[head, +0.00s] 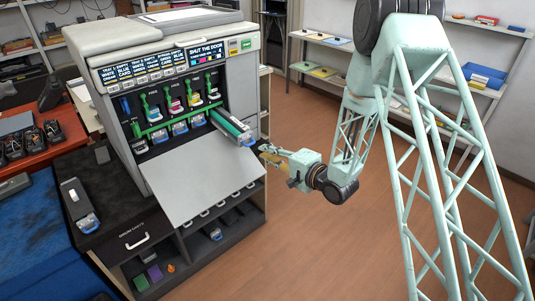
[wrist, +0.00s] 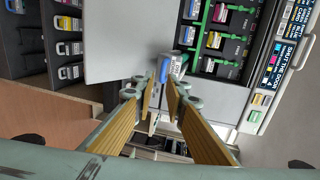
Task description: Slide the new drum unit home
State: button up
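The drum unit (head: 230,125) is a long dark and green unit with a pale end and blue handle. It sticks partly out of the right end of the lower row of the printer (head: 180,100); its inner end is hidden inside. My gripper (head: 263,149) is just right of the handle, pointing at it. In the wrist view, the unit's pale end and blue handle (wrist: 164,69) show just beyond the fingertips of my gripper (wrist: 170,85). The yellow-padded fingers are apart with nothing clearly held between them.
The printer's grey front door (head: 205,185) hangs open below the slots. Several blue-handled units sit in the lower row, left of the drum unit. A similar grey unit (head: 76,205) lies on the black surface at left. Shelves below the door hold small items. Floor at right is clear.

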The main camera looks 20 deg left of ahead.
aim_at(252, 144)
jog(key=shift+x, duration=4.55)
jog(key=shift+r, duration=0.2)
grip_shut()
jog(key=shift+f, duration=0.1)
jog(key=shift+r, duration=0.6)
jog(key=shift+r, duration=0.35)
jog(key=shift+r+p, duration=0.55)
jog(key=shift+r, duration=0.3)
jog(key=shift+w+a, duration=0.1)
jog(key=shift+a, duration=0.1)
